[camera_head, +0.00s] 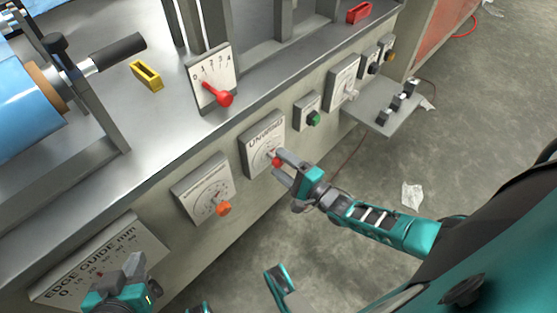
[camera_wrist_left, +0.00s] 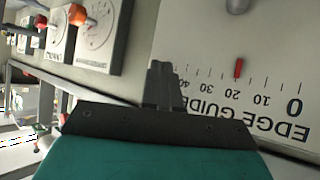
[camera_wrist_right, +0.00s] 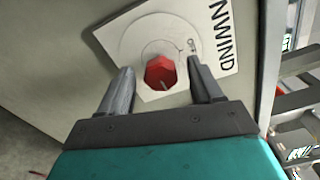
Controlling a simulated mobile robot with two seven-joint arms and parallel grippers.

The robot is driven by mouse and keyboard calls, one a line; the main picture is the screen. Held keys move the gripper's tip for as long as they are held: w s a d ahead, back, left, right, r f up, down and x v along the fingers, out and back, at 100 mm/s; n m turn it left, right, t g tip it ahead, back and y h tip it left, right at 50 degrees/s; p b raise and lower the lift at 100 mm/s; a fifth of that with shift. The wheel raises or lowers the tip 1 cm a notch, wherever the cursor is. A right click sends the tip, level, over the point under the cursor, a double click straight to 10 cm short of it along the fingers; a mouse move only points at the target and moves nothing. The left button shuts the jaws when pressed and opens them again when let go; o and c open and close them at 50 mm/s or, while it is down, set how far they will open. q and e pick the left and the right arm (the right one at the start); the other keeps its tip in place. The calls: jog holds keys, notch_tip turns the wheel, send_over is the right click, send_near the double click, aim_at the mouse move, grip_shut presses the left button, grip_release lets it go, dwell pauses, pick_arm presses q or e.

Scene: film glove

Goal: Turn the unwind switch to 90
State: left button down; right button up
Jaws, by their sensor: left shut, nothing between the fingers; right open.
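The unwind switch is a red faceted knob (camera_wrist_right: 160,72) on a white dial plate marked UNWIND (camera_wrist_right: 222,35). In the head view the red knob (camera_head: 276,161) shows on the UNWIND plate (camera_head: 257,138) on the machine's front panel. My right gripper (camera_head: 282,164) is open, with one finger on each side of the knob; I cannot tell whether they touch it. Most of the dial's scale is hidden or too small to read. My left gripper (camera_head: 133,265) is shut and empty in front of the EDGE GUIDE plate (camera_head: 100,262); its fingers also show in the left wrist view (camera_wrist_left: 163,85).
An orange knob (camera_head: 223,208) on another dial is left of the unwind plate. A green button (camera_head: 314,118) is to its right. A small shelf (camera_head: 381,115) juts out farther right. A red lever (camera_head: 224,98) stands above on the scale plate. The floor in front is mostly clear.

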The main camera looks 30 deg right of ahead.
pick_arm(q)
jog(key=shift+s+a+r+p, duration=0.3)
jog(key=shift+a+p, duration=0.1)
jog(key=shift+p, duration=0.4)
pick_arm(e)
jog(key=v, duration=1.1)
